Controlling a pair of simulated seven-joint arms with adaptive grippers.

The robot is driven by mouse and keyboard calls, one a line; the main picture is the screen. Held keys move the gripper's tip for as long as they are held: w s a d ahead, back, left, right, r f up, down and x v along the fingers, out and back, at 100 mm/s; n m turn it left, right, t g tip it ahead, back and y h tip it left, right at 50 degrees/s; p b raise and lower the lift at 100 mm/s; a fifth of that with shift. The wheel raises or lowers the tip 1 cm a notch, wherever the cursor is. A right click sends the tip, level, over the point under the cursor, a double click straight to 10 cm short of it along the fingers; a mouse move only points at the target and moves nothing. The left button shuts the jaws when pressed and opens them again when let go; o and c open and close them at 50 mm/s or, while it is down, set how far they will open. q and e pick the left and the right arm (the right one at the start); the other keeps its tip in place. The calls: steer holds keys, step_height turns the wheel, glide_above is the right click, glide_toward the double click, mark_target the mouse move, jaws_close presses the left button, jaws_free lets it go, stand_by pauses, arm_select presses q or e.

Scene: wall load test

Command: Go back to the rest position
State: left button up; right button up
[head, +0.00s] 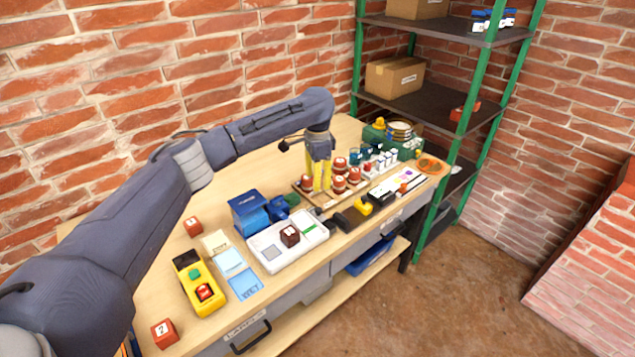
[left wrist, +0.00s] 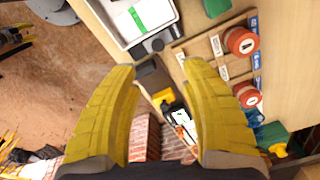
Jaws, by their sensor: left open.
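My left gripper (head: 318,188) points down with its yellow fingers over the wooden weight tray on the bench. In the left wrist view the fingers (left wrist: 158,68) are spread apart, and nothing is held between them. Several red weights with white tops (head: 354,174) stand in the tray around the fingers; two show in the left wrist view, one of them a red weight (left wrist: 241,41) to the right of the fingers. Whether the fingers touch the tray or a weight I cannot tell. My right gripper is in neither view.
A green-posted shelf (head: 438,105) stands at the right, brick wall behind. The bench behind the arm looks clear.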

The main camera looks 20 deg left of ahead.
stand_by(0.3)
